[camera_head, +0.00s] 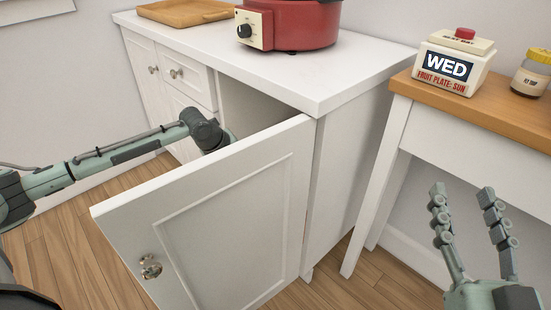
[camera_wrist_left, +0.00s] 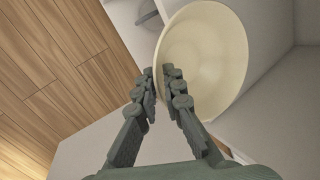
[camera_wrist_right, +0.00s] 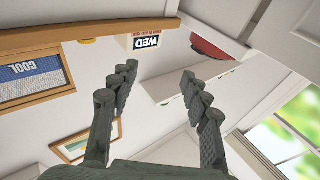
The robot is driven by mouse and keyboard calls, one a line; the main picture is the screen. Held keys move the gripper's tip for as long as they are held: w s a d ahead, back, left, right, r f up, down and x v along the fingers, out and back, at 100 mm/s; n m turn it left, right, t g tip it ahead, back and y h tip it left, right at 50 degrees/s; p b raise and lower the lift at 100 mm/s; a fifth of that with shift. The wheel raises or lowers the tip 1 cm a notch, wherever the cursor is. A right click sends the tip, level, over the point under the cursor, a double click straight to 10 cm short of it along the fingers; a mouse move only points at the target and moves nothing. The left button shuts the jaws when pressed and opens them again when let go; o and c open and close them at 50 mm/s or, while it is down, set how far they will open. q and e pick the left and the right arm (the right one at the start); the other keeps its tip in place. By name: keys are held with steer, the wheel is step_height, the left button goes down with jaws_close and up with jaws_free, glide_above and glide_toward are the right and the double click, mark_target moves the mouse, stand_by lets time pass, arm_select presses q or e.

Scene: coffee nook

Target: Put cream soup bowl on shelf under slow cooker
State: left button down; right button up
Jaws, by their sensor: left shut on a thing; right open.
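The cream soup bowl (camera_wrist_left: 205,55) shows in the left wrist view, tilted. My left gripper (camera_wrist_left: 160,80) is shut on the bowl's near rim, with one finger on each side of the wall. In the head view my left arm reaches behind the open cabinet door, which hides the left gripper and the bowl. The red slow cooker (camera_head: 300,22) stands on the white cabinet's top (camera_head: 235,60). The shelf under it is mostly hidden by the door. My right gripper (camera_head: 468,205) is open and empty at the lower right, in front of the side table.
The cabinet door (camera_head: 225,220) stands wide open towards me. A wooden tray (camera_head: 185,12) lies on the cabinet top. A white WED calendar block (camera_head: 452,62) and a jar (camera_head: 533,75) stand on the wooden side table (camera_head: 480,105). Bare floor shows at the left.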

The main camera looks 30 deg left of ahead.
arm_select(q)
steer(key=w, duration=0.3)
steer(key=w+d, duration=0.1)
steer(key=w, duration=0.1)
steer(key=w+d+b, duration=0.1)
steer(key=w, duration=0.2)
steer(key=shift+w, duration=0.3)
steer(key=w, duration=0.2)
steer(key=shift+w+d+b, duration=0.3)
steer(key=shift+w+d, duration=0.05)
steer(key=shift+d, duration=0.05)
steer(key=shift+f, duration=0.75)
arm_select(e)
steer(key=r+t, duration=0.1)
steer(key=s+r+t, duration=0.1)
steer(key=r, duration=0.1)
steer(key=s+r+t+y, duration=0.1)
steer(key=r+t, duration=0.1)
steer(key=shift+d+r, duration=0.25)
arm_select(q)
steer(key=c, duration=1.6)
jaws_free()
steer(key=shift+f, duration=0.1)
steer(key=shift+c, duration=0.2)
